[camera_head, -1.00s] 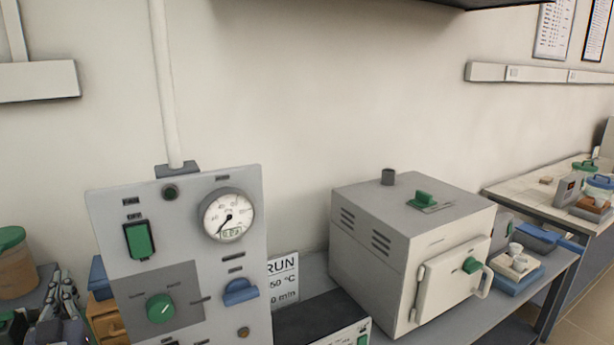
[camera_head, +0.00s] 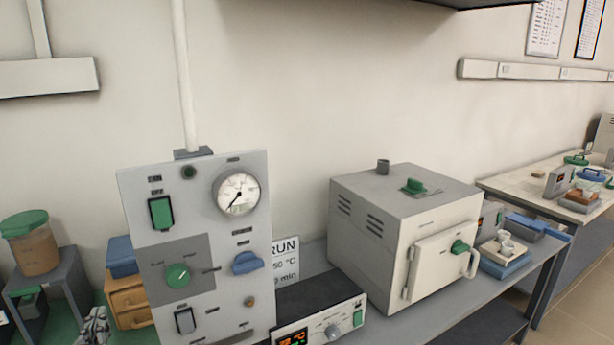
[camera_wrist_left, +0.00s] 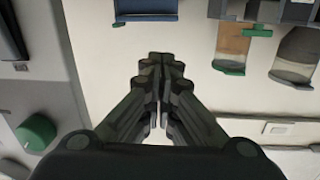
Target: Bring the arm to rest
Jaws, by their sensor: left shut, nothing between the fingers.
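My left gripper (camera_head: 95,328) shows at the bottom left edge of the head view, left of the grey control panel (camera_head: 235,320). In the left wrist view my left gripper (camera_wrist_left: 161,62) has its fingertips together, with nothing between them. A green knob (camera_wrist_left: 36,133) on a pale panel shows at the left of that view, apart from the fingers. My right gripper is not in view.
The muffle furnace (camera_head: 375,240), its door closed, stands on the bench right of the panel. A controller with a lit display (camera_head: 293,338) sits between them. Wooden drawers (camera_head: 128,300) and a jar with a green lid (camera_head: 35,250) stand at the left.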

